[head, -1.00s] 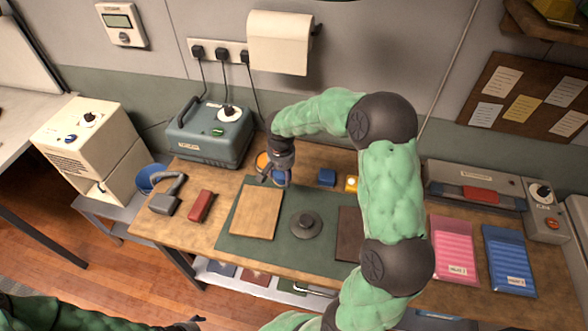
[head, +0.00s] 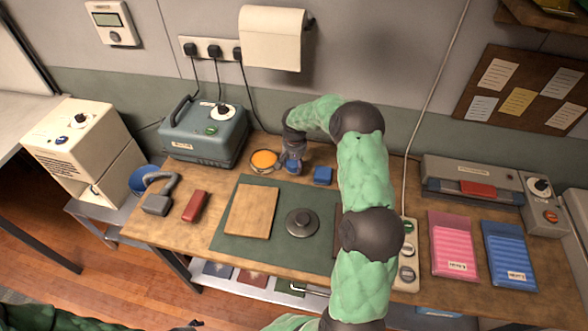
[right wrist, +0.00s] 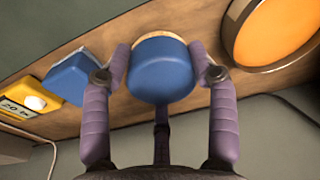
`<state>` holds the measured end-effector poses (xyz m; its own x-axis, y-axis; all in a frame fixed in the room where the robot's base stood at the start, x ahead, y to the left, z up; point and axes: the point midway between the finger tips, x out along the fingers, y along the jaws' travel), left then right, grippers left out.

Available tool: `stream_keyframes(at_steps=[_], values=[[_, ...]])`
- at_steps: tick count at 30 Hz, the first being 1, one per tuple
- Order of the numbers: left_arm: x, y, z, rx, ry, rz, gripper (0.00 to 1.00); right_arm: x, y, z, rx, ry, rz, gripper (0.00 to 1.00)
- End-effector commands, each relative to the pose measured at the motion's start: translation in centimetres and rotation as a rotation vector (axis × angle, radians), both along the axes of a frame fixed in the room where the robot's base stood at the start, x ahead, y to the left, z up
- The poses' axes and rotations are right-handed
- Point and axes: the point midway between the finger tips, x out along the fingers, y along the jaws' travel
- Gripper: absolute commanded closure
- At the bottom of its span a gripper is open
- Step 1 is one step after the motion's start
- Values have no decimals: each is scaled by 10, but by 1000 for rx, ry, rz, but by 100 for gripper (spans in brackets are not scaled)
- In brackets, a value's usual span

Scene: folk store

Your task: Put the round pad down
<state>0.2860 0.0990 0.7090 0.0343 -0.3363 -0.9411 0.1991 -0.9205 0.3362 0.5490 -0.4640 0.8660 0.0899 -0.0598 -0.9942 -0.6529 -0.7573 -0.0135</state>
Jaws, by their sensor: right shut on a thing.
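My right gripper (head: 291,160) is at the back of the workbench, just right of the orange-filled round dish. It is shut on the blue round pad (right wrist: 162,74), which sits between its two purple fingers in the right wrist view. The pad has a tan rim on its far side. In the head view the round pad (head: 291,168) shows small and partly hidden by the fingers, at or just above the wooden top; I cannot tell whether it touches. A dark tip at the bottom edge may be my left gripper (head: 192,325); its fingers cannot be made out.
The orange dish (head: 264,160) is close left of the pad, and a blue block (head: 323,176) is close right. A yellow block (right wrist: 36,100) shows in the wrist view. A grey-blue machine (head: 205,135) stands left. The green mat (head: 262,249) holds a board and grey disc.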

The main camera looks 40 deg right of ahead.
Motion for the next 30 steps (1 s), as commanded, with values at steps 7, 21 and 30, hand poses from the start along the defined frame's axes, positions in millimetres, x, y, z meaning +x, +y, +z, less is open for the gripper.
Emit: stream_keyframes(at_steps=[7, 21, 30], values=[[0, 0, -9, 0, 0, 0, 30, -1, 1, -29, 1, 3, 0, 67], [0, 0, -11, 0, 0, 0, 30, -1, 2, -31, 2, 4, 1, 17], [0, 0, -10, 0, 0, 0, 30, -1, 2, -30, 2, 4, 1, 17]])
